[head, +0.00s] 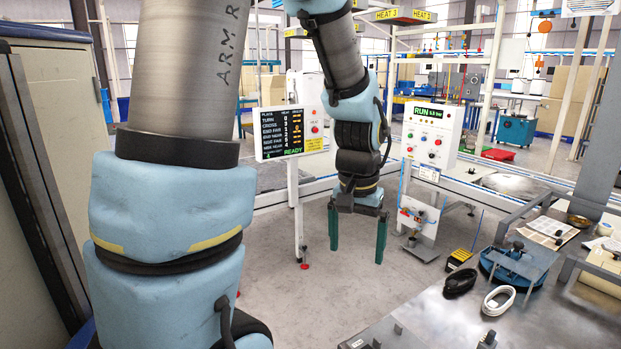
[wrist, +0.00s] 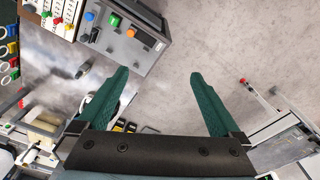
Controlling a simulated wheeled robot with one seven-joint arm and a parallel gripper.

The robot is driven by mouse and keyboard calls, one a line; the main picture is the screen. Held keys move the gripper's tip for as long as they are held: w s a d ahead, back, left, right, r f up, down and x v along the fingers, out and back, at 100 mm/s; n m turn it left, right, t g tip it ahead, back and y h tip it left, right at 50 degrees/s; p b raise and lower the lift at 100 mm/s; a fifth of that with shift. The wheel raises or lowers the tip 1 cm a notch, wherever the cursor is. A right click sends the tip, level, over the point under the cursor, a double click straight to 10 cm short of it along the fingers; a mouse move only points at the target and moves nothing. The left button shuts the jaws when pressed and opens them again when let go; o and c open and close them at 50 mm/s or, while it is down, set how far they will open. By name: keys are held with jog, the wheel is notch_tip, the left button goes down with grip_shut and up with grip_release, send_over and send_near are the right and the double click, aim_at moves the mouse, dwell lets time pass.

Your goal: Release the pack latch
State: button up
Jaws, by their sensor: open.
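My gripper (head: 356,250) hangs fingers down over the bare floor in the head view, left of the metal bench (head: 440,315). Its two green fingers are wide apart with nothing between them. They show open and empty in the wrist view too (wrist: 159,74). I cannot make out a pack or its latch for certain in either view. A blue round fixture (head: 532,278) with a dark plate on top stands on the bench, well right of my gripper. Small dark clamp-like parts (head: 372,342) sit at the bench's near edge, partly cut off.
A black cable coil (head: 460,282) and a white cable coil (head: 499,300) lie on the bench. A READY display (head: 290,132) and a RUN panel (head: 431,134) stand behind. The wrist view shows a grey button box (wrist: 135,38) at upper left.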

jog(key=a+f+n+b, duration=0.1)
jog(key=a+f+n, duration=0.1)
jog(key=a, duration=0.6)
jog(key=s+a+f+n+t+b, duration=0.1)
jog(key=a+n, duration=0.1)
jog(key=a, duration=0.5)
jog(key=shift+a+f+n, duration=0.3)
jog(key=shift+a+f, duration=0.1)
